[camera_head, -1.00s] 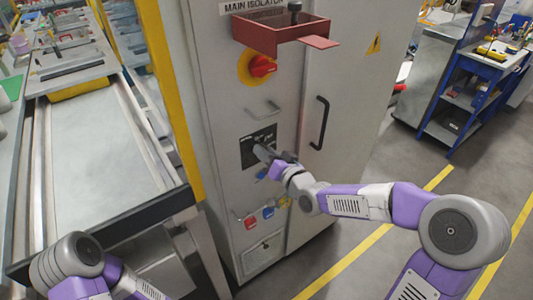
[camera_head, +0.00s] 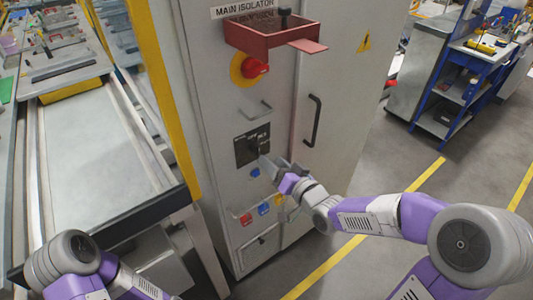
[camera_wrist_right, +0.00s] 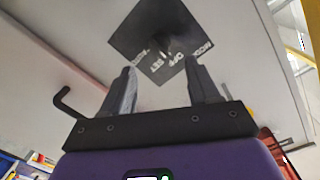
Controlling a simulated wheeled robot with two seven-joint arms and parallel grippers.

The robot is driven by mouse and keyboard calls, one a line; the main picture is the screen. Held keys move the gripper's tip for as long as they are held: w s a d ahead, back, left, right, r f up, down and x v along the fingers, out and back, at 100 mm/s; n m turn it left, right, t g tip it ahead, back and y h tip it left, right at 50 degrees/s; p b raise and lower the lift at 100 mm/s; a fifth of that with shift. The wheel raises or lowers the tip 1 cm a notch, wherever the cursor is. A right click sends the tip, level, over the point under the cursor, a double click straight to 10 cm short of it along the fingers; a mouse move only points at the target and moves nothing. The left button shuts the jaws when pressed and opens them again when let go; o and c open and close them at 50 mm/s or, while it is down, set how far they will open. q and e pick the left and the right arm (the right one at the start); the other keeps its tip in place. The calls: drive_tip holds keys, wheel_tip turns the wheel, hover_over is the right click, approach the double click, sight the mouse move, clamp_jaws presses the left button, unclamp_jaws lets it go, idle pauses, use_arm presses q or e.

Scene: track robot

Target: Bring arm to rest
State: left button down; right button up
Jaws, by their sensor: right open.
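My right arm (camera_head: 375,213) reaches in from the right toward the grey cabinet. My right gripper (camera_head: 266,160) is in front of the black switch plate (camera_head: 246,150) on the cabinet door. In the right wrist view the two fingers (camera_wrist_right: 163,80) stand apart with nothing between them. Beyond them is the black plate (camera_wrist_right: 150,28) with white lettering and a dark knob (camera_wrist_right: 165,45). A gap appears to separate the fingers from the knob. My left arm (camera_head: 85,268) shows at the lower left; its gripper is outside the picture.
The cabinet (camera_head: 220,120) carries a red tray (camera_head: 262,38), a red rotary switch (camera_head: 256,67), a black handle (camera_head: 313,120) and padlocks (camera_head: 264,209). A conveyor bench (camera_head: 100,145) stands left. A blue cart (camera_head: 455,85) stands back right. The right floor is clear.

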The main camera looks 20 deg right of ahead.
drive_tip(key=shift+s+d, duration=0.1)
drive_tip(key=shift+s, duration=0.3)
